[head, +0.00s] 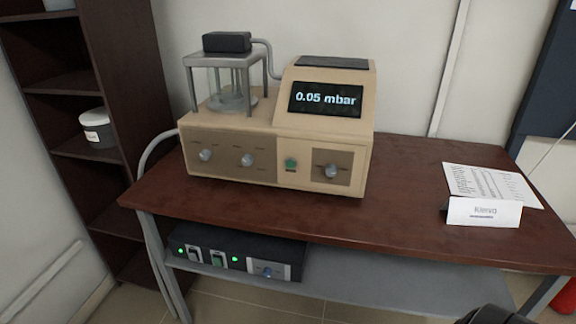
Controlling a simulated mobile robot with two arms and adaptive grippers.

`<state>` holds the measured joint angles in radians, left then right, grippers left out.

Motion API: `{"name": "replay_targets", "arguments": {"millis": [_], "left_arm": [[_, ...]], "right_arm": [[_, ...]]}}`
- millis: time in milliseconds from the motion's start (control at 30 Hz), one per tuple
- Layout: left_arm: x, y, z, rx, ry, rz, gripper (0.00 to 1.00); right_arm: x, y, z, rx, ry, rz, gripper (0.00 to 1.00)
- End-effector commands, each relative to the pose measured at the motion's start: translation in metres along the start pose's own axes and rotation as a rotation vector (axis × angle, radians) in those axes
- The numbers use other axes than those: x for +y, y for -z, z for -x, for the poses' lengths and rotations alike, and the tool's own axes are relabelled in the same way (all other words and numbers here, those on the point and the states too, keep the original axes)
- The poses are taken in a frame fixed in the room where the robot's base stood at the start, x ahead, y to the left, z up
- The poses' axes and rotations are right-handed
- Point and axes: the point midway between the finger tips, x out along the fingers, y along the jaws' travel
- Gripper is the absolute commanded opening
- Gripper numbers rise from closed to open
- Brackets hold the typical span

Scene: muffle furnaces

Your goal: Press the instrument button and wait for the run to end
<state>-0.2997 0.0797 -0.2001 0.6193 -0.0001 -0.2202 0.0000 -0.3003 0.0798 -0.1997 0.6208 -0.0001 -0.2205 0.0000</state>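A beige instrument (225,153) stands on the brown table, with a glass chamber (229,88) under a metal frame at its upper left. Its screen (325,99) reads "0.05 mbar". A green round button (291,164) is on the front panel, between the left knobs and the right knob (331,171). Nothing touches the button. A dark piece, probably of my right arm, shows at the bottom right edge; its fingertips are not visible. My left gripper is not in view.
The brown table (410,200) is clear right of the instrument up to a printed sheet (490,183) and a name card (484,212). A black control box (215,257) with green lights sits on the lower shelf. A dark shelf unit with a white jar (97,129) stands left.

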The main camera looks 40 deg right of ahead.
Motion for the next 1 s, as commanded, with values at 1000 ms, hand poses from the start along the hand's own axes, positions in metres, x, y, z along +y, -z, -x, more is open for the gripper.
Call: {"name": "replay_targets", "arguments": {"millis": [1000], "left_arm": [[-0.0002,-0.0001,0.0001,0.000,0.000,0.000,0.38]], "right_arm": [[-0.0005,0.0001,0.0000,0.000,0.001,0.000,0.00]]}}
